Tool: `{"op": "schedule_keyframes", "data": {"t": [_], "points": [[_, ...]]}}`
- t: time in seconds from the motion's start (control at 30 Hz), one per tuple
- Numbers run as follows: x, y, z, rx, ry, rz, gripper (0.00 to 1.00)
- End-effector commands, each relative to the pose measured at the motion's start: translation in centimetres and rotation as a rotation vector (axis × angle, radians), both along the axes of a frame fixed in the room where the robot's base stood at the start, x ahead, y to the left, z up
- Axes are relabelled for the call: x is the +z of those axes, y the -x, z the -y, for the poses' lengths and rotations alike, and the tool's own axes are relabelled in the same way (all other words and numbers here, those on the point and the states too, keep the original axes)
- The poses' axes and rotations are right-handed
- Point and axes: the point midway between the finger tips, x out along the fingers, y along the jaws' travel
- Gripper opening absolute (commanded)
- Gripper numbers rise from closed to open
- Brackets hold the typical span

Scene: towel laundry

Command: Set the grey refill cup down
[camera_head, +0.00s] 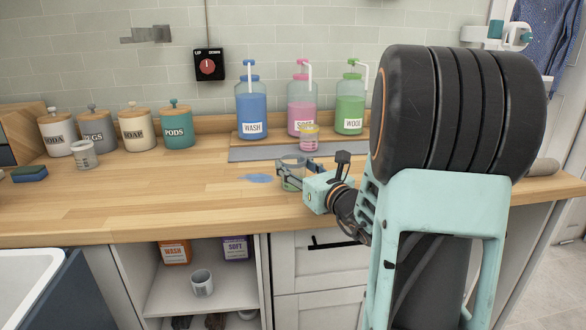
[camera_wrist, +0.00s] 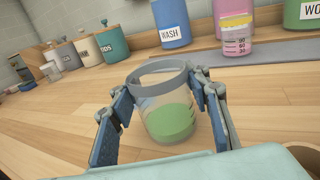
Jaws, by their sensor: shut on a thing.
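The grey refill cup (camera_head: 291,182) is a clear cup with a grey rim and green liquid in its lower part. It also shows upright, slightly tilted in the picture, in the wrist view (camera_wrist: 167,115). My gripper (camera_head: 296,165) is shut on it, with one blue-padded finger on each side of the cup. The cup is over the wooden counter (camera_head: 190,200), near its front half. I cannot tell whether its base touches the wood.
A blue spill (camera_head: 257,178) lies just left of the cup. Behind stand a yellow-rimmed cup (camera_head: 309,138) with pink liquid on a grey mat (camera_head: 250,154), and the blue WASH (camera_head: 252,105), pink (camera_head: 300,112) and green (camera_head: 349,110) bottles. Canisters (camera_head: 137,132) stand left. The counter's left front is clear.

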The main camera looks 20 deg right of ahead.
Motion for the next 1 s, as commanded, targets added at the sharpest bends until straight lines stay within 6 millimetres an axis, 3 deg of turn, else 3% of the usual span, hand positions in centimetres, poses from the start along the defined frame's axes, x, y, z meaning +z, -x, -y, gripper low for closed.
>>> {"op": "schedule_keyframes", "data": {"t": [0.3, 0.33, 0.47, 0.87, 1.0], "points": [[-0.3, 0.0, 0.0, 0.0, 0.001, 0.002, 0.13], [-0.1, 0.0, 0.0, 0.0, 0.001, 0.002, 0.46], [-0.1, 0.0, 0.0, 0.0, 0.0, 0.001, 0.6], [0.4, 0.0, 0.0, 0.0, 0.0, 0.002, 0.61], [0.3, 2.2, 0.3, -0.002, 0.001, 0.0, 0.61]]}}
